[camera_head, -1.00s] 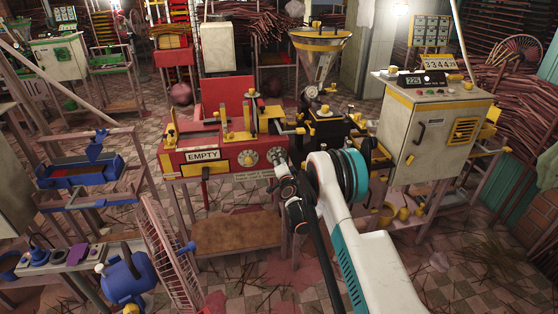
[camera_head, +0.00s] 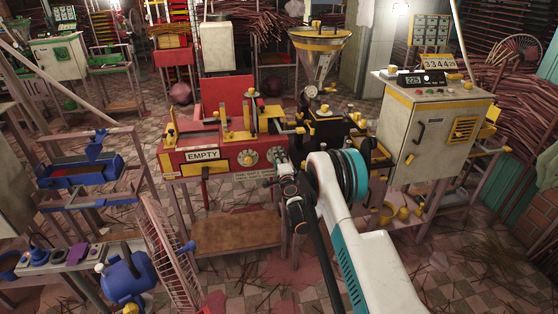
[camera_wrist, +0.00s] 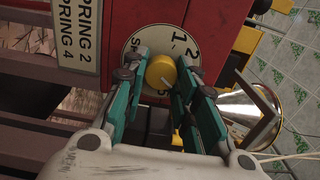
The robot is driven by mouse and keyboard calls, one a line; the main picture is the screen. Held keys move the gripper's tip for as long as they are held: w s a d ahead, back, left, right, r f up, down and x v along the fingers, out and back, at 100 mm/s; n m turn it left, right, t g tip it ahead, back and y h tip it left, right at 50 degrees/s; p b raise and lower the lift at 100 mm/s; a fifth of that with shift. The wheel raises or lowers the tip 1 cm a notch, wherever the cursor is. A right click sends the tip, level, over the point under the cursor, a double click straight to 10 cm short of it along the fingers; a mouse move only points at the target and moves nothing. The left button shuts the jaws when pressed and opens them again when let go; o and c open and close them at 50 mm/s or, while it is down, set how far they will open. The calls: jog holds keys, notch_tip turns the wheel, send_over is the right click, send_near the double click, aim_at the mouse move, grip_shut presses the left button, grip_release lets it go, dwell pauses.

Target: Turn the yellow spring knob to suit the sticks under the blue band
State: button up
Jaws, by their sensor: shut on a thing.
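The yellow spring knob (camera_wrist: 161,72) sits at the centre of a round pale dial (camera_wrist: 158,38) on the red machine's front, in the wrist view. The figures 1 and 2 show on the dial; part of its lettering is hidden by my fingers. My gripper (camera_wrist: 163,75) has its teal fingers closed on both sides of the knob. In the head view my gripper (camera_head: 277,166) is at the right-hand dial of the red machine (camera_head: 215,160), and the knob is hard to make out there. I cannot make out a blue band around any sticks.
A plate (camera_wrist: 78,30) reading "SPRING 2" and "SPRING 4" is beside the dial. An "EMPTY" sign (camera_head: 203,155) is on the machine's front. A metal funnel (camera_head: 318,50) and grey cabinet (camera_head: 437,130) stand to the right.

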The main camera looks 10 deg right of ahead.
jog(key=shift+s+f, duration=0.1)
jog(key=o, duration=1)
jog(key=shift+o, duration=0.2)
jog(key=s, duration=1.2)
